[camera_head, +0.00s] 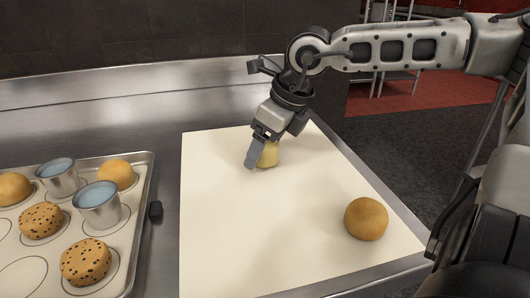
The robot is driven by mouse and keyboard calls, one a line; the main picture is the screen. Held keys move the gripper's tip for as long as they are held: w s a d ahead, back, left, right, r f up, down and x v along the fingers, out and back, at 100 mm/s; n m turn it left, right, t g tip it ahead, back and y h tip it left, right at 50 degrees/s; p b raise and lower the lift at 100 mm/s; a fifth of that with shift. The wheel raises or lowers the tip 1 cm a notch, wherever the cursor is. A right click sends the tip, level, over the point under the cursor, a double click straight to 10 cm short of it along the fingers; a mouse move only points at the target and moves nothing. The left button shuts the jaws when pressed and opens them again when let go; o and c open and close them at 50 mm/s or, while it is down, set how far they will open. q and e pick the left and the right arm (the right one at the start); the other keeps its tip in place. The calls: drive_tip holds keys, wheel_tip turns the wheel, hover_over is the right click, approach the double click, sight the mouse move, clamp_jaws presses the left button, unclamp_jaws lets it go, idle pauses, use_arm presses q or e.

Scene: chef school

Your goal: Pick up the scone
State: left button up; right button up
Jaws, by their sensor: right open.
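A pale yellow scone (269,154) sits on the cream mat (225,230) near its far edge, partly hidden behind my right gripper. My right gripper (256,155) points down at the scone, with one finger showing in front of its left side. The gripper is open; its other finger is hidden, so I cannot tell whether it touches the scone. My left gripper is not in view.
A round brown bun (366,218) lies on the mat at the right. A baking tray (146,190) at the left holds buns, chocolate-chip cookies (86,261) and metal cups (98,204). The mat's middle is clear. A dark wall stands behind the steel counter (165,105).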

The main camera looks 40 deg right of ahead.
drive_tip(key=shift+w+f, duration=0.1)
drive_tip(key=shift+f, duration=0.15)
drive_tip(key=c, duration=1.1)
drive_tip(key=shift+o, duration=0.2)
drive_tip(key=shift+r, duration=0.2)
